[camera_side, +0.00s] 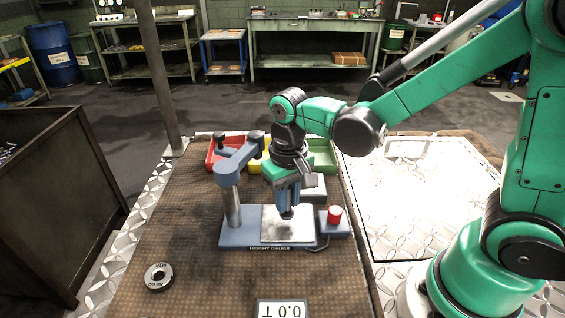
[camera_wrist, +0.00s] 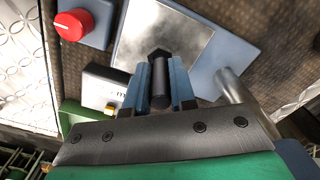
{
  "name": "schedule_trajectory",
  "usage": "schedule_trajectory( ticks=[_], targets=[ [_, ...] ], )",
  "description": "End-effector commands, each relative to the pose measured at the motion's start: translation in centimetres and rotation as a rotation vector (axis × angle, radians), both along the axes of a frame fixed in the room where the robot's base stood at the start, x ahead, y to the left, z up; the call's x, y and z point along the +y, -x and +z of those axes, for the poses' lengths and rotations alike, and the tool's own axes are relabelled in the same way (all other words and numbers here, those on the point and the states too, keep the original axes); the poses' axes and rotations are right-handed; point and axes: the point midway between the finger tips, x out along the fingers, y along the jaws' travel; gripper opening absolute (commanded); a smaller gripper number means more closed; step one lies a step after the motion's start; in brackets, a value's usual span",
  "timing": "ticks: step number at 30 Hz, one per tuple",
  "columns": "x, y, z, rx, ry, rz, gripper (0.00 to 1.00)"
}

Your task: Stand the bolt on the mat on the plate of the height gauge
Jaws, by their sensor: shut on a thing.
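My gripper (camera_side: 287,203) points down over the bright metal plate (camera_side: 274,232) of the height gauge (camera_side: 229,237). Its two blue fingers are shut on a dark bolt (camera_wrist: 160,80), seen between them in the wrist view. The bolt's hex head lies beyond the fingertips, towards the plate (camera_wrist: 190,22), and its shank runs back towards the palm. In the side view only a small dark part of the bolt (camera_side: 287,215) shows below the fingers. I cannot tell whether it touches the plate.
The gauge's post (camera_side: 233,207) and overhanging arm (camera_side: 240,158) stand left of my gripper. A red button (camera_side: 334,214) is at the right. Red (camera_side: 213,155) and green (camera_side: 323,156) bins stand behind. A ring gauge (camera_side: 159,276) lies on the brown mat (camera_side: 190,235), front left, with clear room around it.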

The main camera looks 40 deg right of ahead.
Motion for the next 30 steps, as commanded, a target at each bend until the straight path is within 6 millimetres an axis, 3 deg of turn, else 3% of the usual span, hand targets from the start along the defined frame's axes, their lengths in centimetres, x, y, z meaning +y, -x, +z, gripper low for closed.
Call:
schedule_trajectory(
  ticks=[4, 16, 17, 19, 30],
  targets=[
    [0.0, 0.0, -1.2, 0.000, 0.000, 0.000, 0.00],
    [0.0, 0.0, -1.6, 0.000, 0.000, 0.000, 0.00],
    [0.0, 0.1, -1.6, 0.000, 0.000, 0.000, 0.29],
    [0.0, 0.1, -1.6, 0.000, 0.000, 0.000, 0.49],
    [0.0, 0.0, -1.4, 0.000, 0.000, 0.000, 0.52]
  ],
)
